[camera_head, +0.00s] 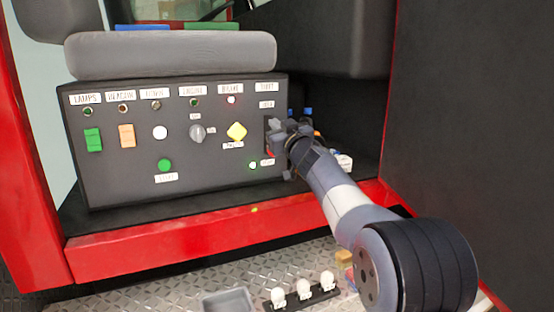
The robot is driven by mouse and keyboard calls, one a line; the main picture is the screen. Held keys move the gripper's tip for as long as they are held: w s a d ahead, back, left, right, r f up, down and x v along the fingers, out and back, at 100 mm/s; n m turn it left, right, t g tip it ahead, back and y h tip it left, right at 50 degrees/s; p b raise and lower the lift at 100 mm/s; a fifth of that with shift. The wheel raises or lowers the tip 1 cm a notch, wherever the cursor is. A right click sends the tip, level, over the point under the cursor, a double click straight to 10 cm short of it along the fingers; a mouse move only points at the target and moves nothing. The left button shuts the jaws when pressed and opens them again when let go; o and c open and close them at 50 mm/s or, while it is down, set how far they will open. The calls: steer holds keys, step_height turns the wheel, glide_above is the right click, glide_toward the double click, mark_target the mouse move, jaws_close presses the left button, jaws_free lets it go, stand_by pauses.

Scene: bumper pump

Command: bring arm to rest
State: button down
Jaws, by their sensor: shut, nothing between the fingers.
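My gripper (277,134) is at the right end of the dark control panel (110,180), in front of the column under the top right label. It looks shut, and no object shows between its fingers. My wrist hides part of that column, and I cannot tell whether the fingers touch the panel. My arm (345,200) reaches up and left from the lower right.
The panel carries a green switch (93,139), an orange switch (127,135), a grey knob (197,133), a yellow diamond button (237,131) and a green button (165,165). A red sill (170,240) runs below. White knobs (304,289) and a grey tray (228,302) are in front.

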steer(key=shift+w+a+r+g+h+p, duration=0.15)
steer(key=shift+r+g+p, duration=0.2)
steer(key=shift+p, duration=0.95)
steer(key=shift+w+d+r+g+h+p, duration=0.15)
steer(key=shift+r+g+p, duration=0.15)
steer(key=shift+p, duration=0.95)
steer(key=shift+w+a+p, duration=0.1)
steer(key=shift+a+p, duration=0.05)
steer(key=shift+p, duration=1.1)
steer(key=shift+g+h, duration=0.25)
steer(key=shift+h, duration=0.05)
